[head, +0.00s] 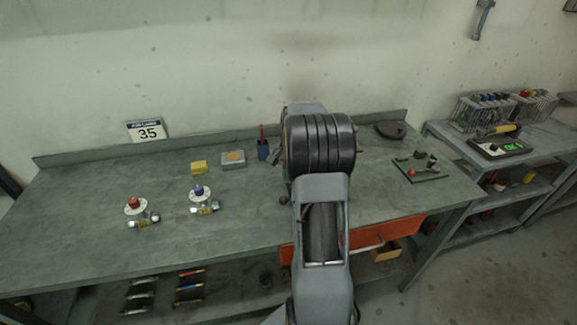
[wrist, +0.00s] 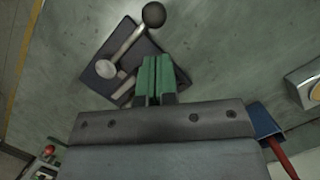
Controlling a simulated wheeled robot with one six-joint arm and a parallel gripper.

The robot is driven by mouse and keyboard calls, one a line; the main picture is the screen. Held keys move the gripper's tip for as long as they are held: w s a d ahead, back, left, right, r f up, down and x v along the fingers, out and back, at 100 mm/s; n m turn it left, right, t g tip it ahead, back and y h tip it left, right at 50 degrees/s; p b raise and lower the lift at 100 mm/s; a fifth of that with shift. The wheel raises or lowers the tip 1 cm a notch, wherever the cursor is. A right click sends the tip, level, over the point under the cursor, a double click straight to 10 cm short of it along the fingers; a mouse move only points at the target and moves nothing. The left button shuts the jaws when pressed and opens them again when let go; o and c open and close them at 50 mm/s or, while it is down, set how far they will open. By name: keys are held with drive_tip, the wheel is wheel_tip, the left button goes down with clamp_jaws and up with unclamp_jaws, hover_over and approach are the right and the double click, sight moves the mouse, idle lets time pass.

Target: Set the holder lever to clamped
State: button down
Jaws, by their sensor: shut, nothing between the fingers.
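The holder lever (wrist: 130,42) shows in the wrist view as a pale metal rod. It has a black ball knob (wrist: 153,14) at its upper right end and a round pivot at its lower left end. It lies slanted across a dark square base (wrist: 95,84) on the bench. My gripper (wrist: 158,62) has its green fingers together with nothing between them. The fingertips overlap the right part of the base in the picture, below the knob. I cannot tell whether they touch anything. In the head view my arm hides the gripper and most of the holder.
A blue cup (head: 263,150) with a red pen and a grey box (head: 233,160) stand left of my arm. Red-knobbed (head: 134,203) and blue-knobbed (head: 198,192) valves stand further left. A green plate with small parts (head: 430,174) lies right. The bench front left is clear.

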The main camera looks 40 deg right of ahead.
drive_tip(key=shift+x, duration=2.05)
